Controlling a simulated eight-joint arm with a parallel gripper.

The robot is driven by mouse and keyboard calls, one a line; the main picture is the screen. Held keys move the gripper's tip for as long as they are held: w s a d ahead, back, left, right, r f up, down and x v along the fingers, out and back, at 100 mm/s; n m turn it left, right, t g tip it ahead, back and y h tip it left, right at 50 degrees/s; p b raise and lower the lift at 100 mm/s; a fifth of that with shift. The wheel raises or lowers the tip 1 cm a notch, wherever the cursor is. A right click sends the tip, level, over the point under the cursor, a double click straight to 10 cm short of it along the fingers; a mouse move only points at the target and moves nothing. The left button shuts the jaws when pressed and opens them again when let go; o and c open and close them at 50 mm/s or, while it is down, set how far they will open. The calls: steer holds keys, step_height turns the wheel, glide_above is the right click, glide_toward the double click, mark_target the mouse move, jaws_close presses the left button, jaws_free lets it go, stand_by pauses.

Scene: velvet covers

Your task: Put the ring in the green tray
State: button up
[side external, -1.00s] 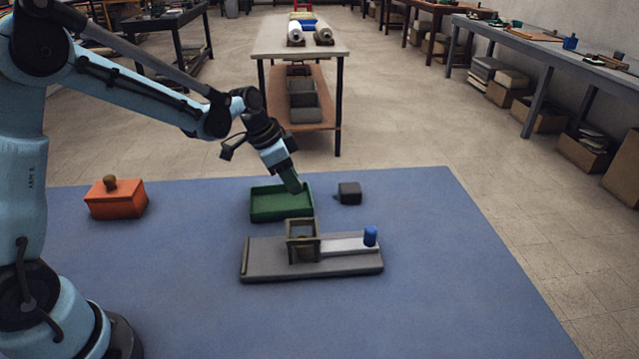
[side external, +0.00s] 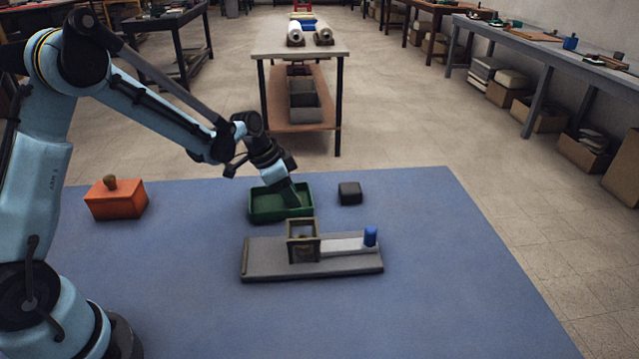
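The green tray (side external: 267,217) sits on the blue mat, behind a grey sliding fixture. My gripper (side external: 296,203) points down over the tray's right side, its tip low at or inside the tray. Its fingers are too small and dark to tell whether they are open or shut, or hold anything. I cannot clearly make out a ring. The fixture (side external: 263,260) has a grey base, an upright olive frame (side external: 303,226) and a blue peg (side external: 370,237) at its right end. A small brownish shape shows inside the frame, but I cannot tell what it is.
An orange box (side external: 117,203) with a brown knob stands at the left of the mat. A dark grey block (side external: 349,193) lies right of the tray. The mat's (side external: 450,290) right and front areas are clear. Benches stand beyond the mat.

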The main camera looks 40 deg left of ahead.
steer(key=o, duration=0.3)
steer(key=v, duration=1.1)
steer(key=s+d+r+n+t+y, duration=0.1)
steer(key=s+d+n, duration=0.2)
steer(key=s, duration=0.4)
steer(key=s+d+r+n+t+y, duration=0.1)
steer(key=s+d+r+n+t, duration=0.1)
steer(key=s, duration=0.6)
steer(key=shift+d+n+y, duration=0.3)
steer(key=shift+d+n, duration=0.3)
steer(key=shift+n, duration=0.4)
